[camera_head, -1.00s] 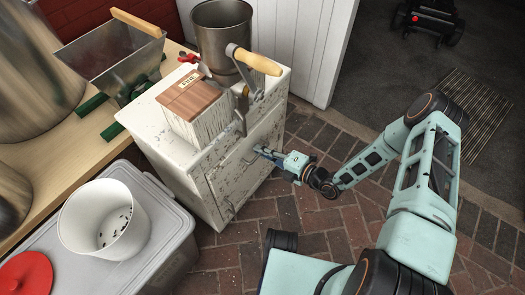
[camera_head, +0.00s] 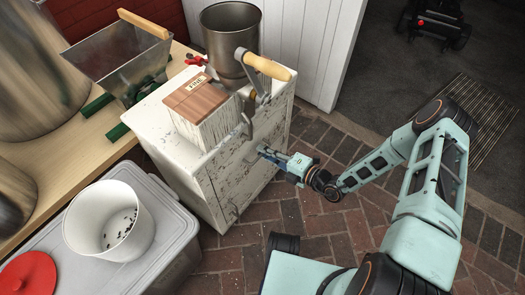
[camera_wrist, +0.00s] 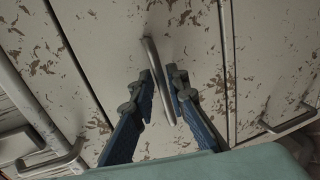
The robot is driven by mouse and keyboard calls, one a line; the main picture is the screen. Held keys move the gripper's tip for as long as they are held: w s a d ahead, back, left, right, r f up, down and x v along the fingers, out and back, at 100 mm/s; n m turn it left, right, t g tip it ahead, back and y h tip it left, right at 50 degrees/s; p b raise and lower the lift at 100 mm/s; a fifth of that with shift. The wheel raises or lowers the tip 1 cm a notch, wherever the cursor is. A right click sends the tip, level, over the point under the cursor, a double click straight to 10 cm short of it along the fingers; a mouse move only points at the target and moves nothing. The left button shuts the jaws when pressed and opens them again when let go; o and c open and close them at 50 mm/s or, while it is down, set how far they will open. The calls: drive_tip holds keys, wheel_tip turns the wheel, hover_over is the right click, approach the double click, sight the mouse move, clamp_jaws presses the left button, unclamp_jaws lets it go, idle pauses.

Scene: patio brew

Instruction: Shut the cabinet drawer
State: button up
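The white, chipped-paint cabinet (camera_head: 222,185) stands on the brick floor, its front facing my arm. My gripper (camera_head: 264,151) is at the upper part of that front. In the wrist view, my gripper (camera_wrist: 161,85) is open, its two dark blue fingers spread on either side of a thin metal bar handle (camera_wrist: 152,57). The handle is on a panel, seemingly the drawer front (camera_wrist: 115,40), bounded by dark seams. The fingers are not closed on the handle; contact is unclear. The panel looks flush or nearly so; a small gap cannot be ruled out.
A wooden-lidded box (camera_head: 205,112) and a crank-handled metal pot (camera_head: 229,45) stand on the cabinet. A grey lidded bin (camera_head: 170,238) with a white bucket (camera_head: 125,240) is at left. Another handle (camera_wrist: 288,121) shows at right in the wrist view. Brick floor right of the cabinet is clear.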

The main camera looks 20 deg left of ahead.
drive_tip(key=v, duration=1)
drive_tip(key=shift+s+d, duration=0.2)
drive_tip(key=shift+d, duration=0.15)
drive_tip(key=shift+r, duration=0.1)
